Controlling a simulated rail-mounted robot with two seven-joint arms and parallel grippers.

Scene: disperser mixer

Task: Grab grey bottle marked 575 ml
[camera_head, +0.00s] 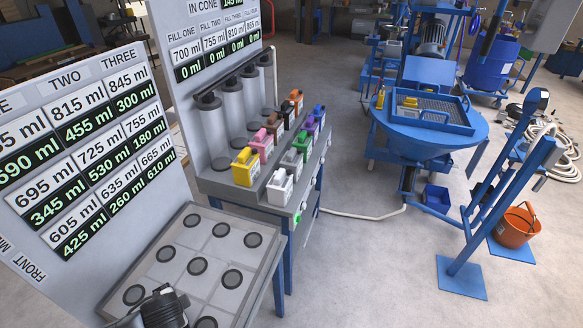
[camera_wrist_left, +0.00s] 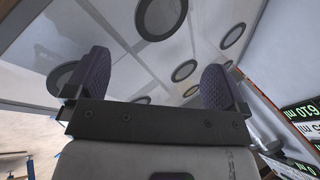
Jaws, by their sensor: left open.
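The grey bottle (camera_head: 292,164) stands on the blue-framed bench, behind a white bottle and in front of a green one. No 575 ml marking is readable on it at this size. My left gripper (camera_head: 163,308) is at the bottom left of the head view, by the near edge of the tray with round dark recesses, well away from the bottle. In the left wrist view the left gripper (camera_wrist_left: 157,82) has its two purple-padded fingers wide apart with nothing between them. My right gripper is not in view.
A yellow bottle (camera_head: 245,166), a pink bottle (camera_head: 262,143) and a white bottle (camera_head: 280,187) crowd the grey one. Clear cylinders (camera_head: 213,132) stand left of the bottles. The recessed tray (camera_head: 200,262) and number boards (camera_head: 75,140) are nearer.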

